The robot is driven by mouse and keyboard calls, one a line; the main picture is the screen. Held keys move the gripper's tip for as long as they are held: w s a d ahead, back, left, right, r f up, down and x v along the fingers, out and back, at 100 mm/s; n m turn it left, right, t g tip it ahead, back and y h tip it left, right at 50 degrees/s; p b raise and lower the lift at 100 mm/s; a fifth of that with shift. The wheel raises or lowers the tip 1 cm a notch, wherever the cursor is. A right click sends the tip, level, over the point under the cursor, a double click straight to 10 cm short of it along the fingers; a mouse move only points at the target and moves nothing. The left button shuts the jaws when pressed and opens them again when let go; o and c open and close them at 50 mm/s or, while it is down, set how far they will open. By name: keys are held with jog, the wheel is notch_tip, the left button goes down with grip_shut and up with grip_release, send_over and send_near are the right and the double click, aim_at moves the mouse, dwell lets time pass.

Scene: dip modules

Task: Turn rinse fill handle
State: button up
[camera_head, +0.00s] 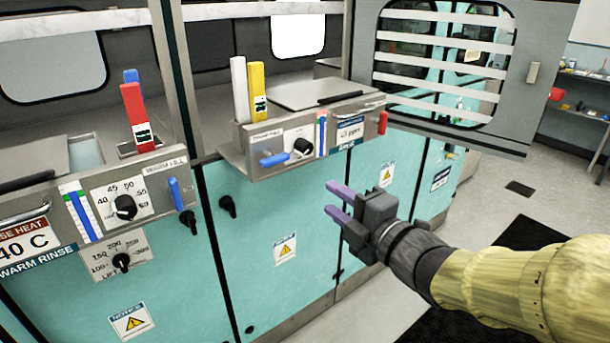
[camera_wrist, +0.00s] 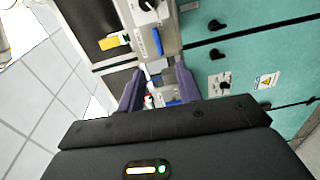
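A blue handle (camera_head: 274,159) sticks out at the left end of the front panel on the middle module. The small label above it (camera_head: 268,138) seems to end in "FILL", but its first word is too small to read surely. Another blue handle (camera_head: 175,193) hangs at the right end of the left panel, under a label reading "WARM FILL". My gripper (camera_head: 335,200) is open and empty, with two purple fingers apart. In the head view it is below and right of the middle panel, touching no handle. The fingers also show in the wrist view (camera_wrist: 158,85).
A red handle (camera_head: 383,122) sits at the middle panel's right end. A black dial (camera_head: 303,147) is beside the blue handle. Black knobs (camera_head: 228,206) stick out from the teal fronts. A slatted window panel (camera_head: 445,65) stands behind.

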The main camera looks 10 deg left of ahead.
aim_at(278, 162)
jog(key=shift+s+a+r+n, duration=0.15)
jog(key=shift+s+n, duration=0.05)
jog(key=shift+n, duration=0.2)
jog(key=p+x, duration=0.2)
jog(key=x, duration=1.5)
jog(key=shift+a+r, duration=0.1)
jog(key=shift+a, duration=0.15)
grip_shut()
